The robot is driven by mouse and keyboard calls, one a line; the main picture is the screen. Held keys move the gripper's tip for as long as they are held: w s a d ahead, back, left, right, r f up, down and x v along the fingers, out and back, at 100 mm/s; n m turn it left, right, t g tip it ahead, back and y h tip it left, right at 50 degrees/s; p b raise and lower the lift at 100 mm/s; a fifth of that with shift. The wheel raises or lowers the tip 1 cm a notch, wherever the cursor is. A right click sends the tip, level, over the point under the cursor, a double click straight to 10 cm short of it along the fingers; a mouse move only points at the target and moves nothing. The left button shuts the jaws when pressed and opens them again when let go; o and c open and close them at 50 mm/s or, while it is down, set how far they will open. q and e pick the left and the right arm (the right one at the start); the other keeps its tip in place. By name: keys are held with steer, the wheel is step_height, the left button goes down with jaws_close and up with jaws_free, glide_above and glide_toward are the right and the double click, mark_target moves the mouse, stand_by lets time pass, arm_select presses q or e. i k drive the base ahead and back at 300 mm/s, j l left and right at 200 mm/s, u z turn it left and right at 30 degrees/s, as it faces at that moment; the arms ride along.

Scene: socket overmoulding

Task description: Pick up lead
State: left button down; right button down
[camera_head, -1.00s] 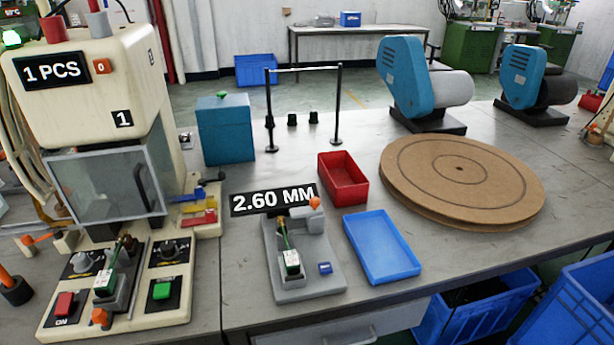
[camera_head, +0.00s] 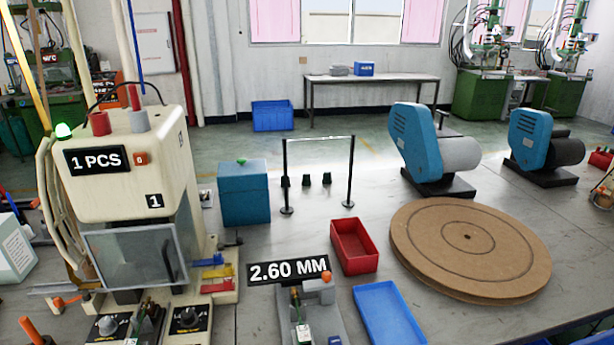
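No part is plainly marked as the lead. A small green-and-white part with a thin dark stem (camera_head: 303,331) sits on the grey gauge fixture (camera_head: 326,322) at the bottom centre, its lower end cut off by the picture edge. A dark slim part shows between the knobs of the cream moulding machine (camera_head: 115,190) at the bottom left, mostly cut off. A black stand with a thin crossbar (camera_head: 350,178) stands at the back of the table and its bar looks empty. Neither of my grippers is in view.
A red tray (camera_head: 353,268) and a blue tray (camera_head: 388,318) lie right of the gauge. A round brown turntable (camera_head: 420,225) fills the right side. A teal box (camera_head: 243,195) stands beside the machine. Two blue motor units (camera_head: 411,140) stand behind.

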mark_target(303, 336)
steer(key=j+u, duration=0.3)
steer(key=u, duration=0.15)
steer(key=j+u, duration=0.3)
steer(key=u, duration=0.2)
steer(key=z, duration=1.15)
steer(key=k+l, duration=0.05)
